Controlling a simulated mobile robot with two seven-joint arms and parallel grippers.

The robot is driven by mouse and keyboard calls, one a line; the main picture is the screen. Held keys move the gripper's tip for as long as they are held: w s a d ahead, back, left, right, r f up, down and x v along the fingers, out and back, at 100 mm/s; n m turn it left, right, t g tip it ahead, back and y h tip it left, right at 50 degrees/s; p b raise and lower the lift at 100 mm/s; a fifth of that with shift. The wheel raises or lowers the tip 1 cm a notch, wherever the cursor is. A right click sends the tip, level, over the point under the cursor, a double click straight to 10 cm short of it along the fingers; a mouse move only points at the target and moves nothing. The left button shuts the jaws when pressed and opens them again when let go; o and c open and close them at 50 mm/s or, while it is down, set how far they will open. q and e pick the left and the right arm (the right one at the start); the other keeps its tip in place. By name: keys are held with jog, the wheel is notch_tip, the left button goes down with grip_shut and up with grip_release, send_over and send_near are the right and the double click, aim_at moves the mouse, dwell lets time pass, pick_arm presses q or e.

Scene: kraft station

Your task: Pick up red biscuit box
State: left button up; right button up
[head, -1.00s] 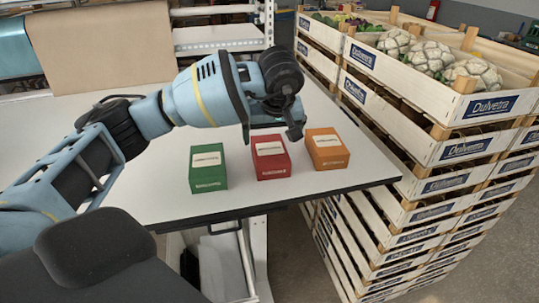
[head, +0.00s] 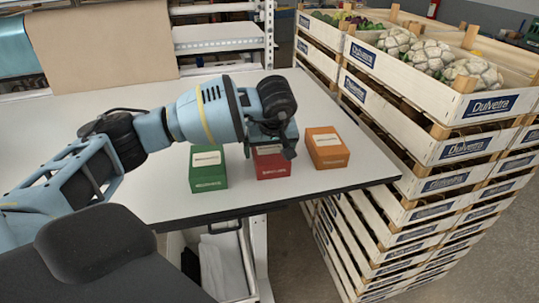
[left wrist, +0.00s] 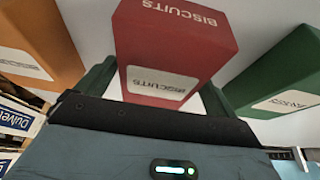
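The red biscuit box (head: 276,167) stands on the white table between two other boxes, its top partly hidden by my left gripper (head: 283,148). In the left wrist view the red box (left wrist: 172,45) fills the middle, with its white label and "BISCUITS" lettering showing. My left gripper (left wrist: 157,92) is open, with one dark green finger on each side of the box; a gap shows beside it, and the fingertips are partly hidden. My right gripper is not in view.
A green box (head: 208,173) stands close on the left of the red one and an orange box (head: 326,148) close on the right. The table's front edge (head: 290,203) is near. Stacked wooden crates (head: 440,155) with cauliflowers stand to the right.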

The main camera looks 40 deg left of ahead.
pick_arm(q)
jog(key=c, duration=0.9)
jog(key=shift+c, duration=0.2)
jog(key=shift+r, duration=0.15)
